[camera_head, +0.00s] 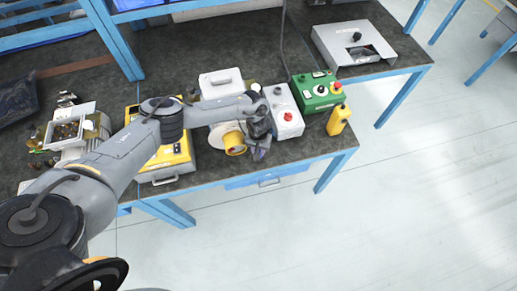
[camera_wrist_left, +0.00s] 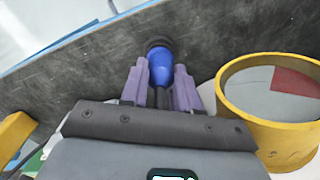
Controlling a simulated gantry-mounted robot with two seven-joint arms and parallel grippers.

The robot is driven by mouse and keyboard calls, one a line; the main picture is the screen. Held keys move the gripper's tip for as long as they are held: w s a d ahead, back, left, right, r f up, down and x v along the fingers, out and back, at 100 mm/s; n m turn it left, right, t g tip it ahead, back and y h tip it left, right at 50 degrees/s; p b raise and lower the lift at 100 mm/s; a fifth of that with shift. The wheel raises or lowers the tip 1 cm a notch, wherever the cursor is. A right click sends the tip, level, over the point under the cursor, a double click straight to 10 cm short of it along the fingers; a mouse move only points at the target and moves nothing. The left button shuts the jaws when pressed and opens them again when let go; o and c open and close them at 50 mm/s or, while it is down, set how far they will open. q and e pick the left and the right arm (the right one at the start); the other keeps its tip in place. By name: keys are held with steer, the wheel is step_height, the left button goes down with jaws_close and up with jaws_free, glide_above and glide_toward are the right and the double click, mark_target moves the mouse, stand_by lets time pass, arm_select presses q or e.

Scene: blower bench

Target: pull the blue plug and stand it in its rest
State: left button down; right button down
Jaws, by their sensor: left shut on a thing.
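The blue plug (camera_wrist_left: 159,66) shows in the left wrist view, with a dark collar at its far end. My left gripper (camera_wrist_left: 160,85) has its two purple fingers shut on it, one on each side. In the head view the same gripper (camera_head: 260,152) is at the front part of the bench, just right of the yellow ring, and it hides the plug. The dark bench top shows behind the plug; I cannot tell whether they touch. I cannot make out the plug's rest. My right gripper is not in view.
The yellow ring (camera_head: 234,143) is close beside the left gripper. A grey box with a red knob (camera_head: 288,117), a green control box (camera_head: 318,92) and a yellow bottle (camera_head: 338,120) stand to the right. A yellow case (camera_head: 170,157) lies left. The dark bench's front edge (camera_head: 318,160) is near.

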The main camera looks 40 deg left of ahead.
arm_select(q)
steer(key=shift+f, duration=0.1)
steer(key=c, duration=0.8)
jaws_free()
steer(key=shift+o, duration=0.2)
step_height(320, 180, up, 11)
steer(key=shift+f+p, duration=0.1)
steer(key=shift+p, duration=0.9)
